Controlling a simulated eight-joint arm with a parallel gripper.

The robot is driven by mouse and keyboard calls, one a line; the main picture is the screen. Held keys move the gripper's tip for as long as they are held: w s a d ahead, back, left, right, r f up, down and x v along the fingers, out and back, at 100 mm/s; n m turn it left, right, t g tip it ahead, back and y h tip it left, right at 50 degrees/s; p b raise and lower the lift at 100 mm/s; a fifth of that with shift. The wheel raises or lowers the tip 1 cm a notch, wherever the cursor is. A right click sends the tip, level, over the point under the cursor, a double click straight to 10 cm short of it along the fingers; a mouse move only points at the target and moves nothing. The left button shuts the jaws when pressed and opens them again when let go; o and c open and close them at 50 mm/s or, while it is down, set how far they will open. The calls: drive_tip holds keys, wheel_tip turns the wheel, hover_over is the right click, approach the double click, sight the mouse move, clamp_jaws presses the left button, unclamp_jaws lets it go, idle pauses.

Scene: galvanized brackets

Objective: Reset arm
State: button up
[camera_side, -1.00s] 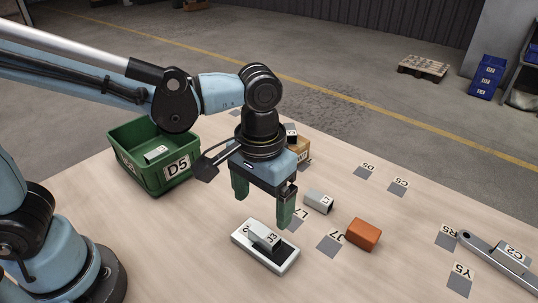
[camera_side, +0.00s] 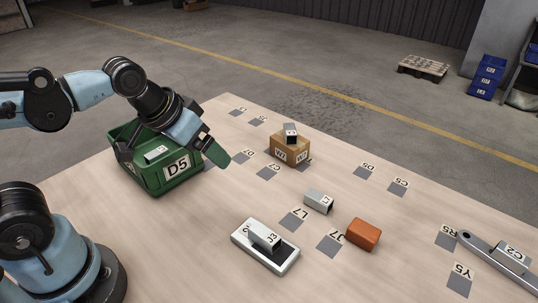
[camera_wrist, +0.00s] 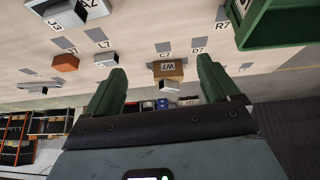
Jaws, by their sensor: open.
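My gripper (camera_side: 208,148) is open and empty, tilted outward in the air beside the green bin in the side view; only one green finger shows clearly there. In the wrist view both green fingers stand wide apart with nothing between them at the tips (camera_wrist: 161,68). A grey bracket marked J3 (camera_side: 264,238) sits tilted in a white tray (camera_side: 286,267). Another grey bracket (camera_side: 319,201) lies by the L7 mark. A third (camera_side: 291,133) rests on the cardboard box W7 (camera_side: 289,153). One more piece (camera_side: 155,154) lies inside the green bin D5 (camera_side: 178,185).
An orange block (camera_side: 363,234) lies near the J7 mark. A long grey bar (camera_side: 478,246) with a piece marked C2 (camera_side: 513,254) is at the right edge. Grey marked squares dot the wooden table (camera_side: 400,270). The middle and front of the table have free room.

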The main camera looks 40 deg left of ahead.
drive_tip(key=shift+s+a+f+t+y, duration=0.15)
drive_tip(key=shift+a+t, duration=0.15)
drive_tip(key=shift+a, duration=0.3)
drive_tip(key=shift+s+a+f+t+y, duration=0.15)
drive_tip(key=shift+a+t, duration=0.15)
drive_tip(key=shift+a, duration=0.3)
drive_tip(key=shift+o, duration=0.2)
drive_tip(key=shift+w+r, duration=0.1)
